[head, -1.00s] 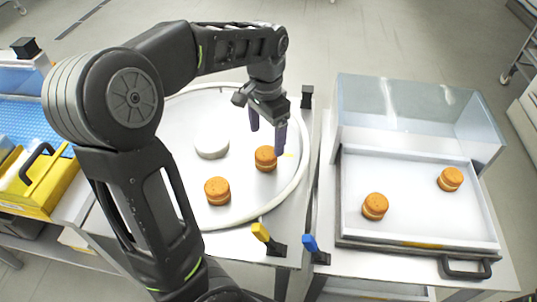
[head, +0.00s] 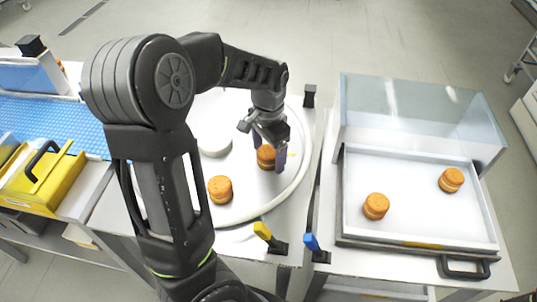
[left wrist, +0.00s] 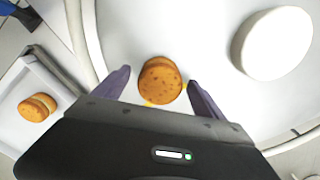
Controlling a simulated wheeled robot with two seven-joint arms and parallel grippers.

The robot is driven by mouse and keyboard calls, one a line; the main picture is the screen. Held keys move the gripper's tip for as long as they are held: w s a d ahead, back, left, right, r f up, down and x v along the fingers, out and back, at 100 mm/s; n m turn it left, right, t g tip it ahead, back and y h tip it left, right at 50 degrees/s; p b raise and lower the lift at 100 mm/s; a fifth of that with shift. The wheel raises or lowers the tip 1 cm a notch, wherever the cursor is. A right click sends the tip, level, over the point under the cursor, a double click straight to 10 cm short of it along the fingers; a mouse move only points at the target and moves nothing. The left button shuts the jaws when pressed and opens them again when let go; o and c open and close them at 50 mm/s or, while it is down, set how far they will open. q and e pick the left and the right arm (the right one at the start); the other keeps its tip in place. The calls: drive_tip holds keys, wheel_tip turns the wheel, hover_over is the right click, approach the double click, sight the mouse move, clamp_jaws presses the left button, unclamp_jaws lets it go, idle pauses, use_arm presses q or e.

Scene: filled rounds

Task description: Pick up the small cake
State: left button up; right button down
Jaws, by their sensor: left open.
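A small round orange-brown cake (head: 266,157) with a pale filling stands on the white round tray (head: 295,185). My left gripper (head: 268,164) is open over it, with its purple fingers pointing down. In the left wrist view the same cake (left wrist: 160,80) sits between and slightly beyond the two fingertips (left wrist: 158,80), with a gap on each side. A second small cake (head: 220,189) stands nearer the front of the round tray. My right gripper is not in view.
A white disc (head: 214,146) lies behind the cakes on the round tray. At right, a white rectangular tray (head: 420,215) under a raised clear cover (head: 420,115) holds two similar cakes. Yellow (head: 263,231) and blue (head: 312,242) clips stand at the front edges. A yellow box (head: 45,185) is at left.

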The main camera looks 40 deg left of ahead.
sight(268, 151)
use_arm(q)
drive_tip(key=shift+f, duration=0.3)
idle(0.4)
drive_tip(key=c, duration=0.9)
drive_tip(key=shift+r, duration=0.1)
drive_tip(key=shift+c, duration=0.2)
wheel_tip(268, 151, up, 10)
drive_tip(key=shift+f+b, duration=0.1)
drive_tip(key=shift+b, duration=0.35)
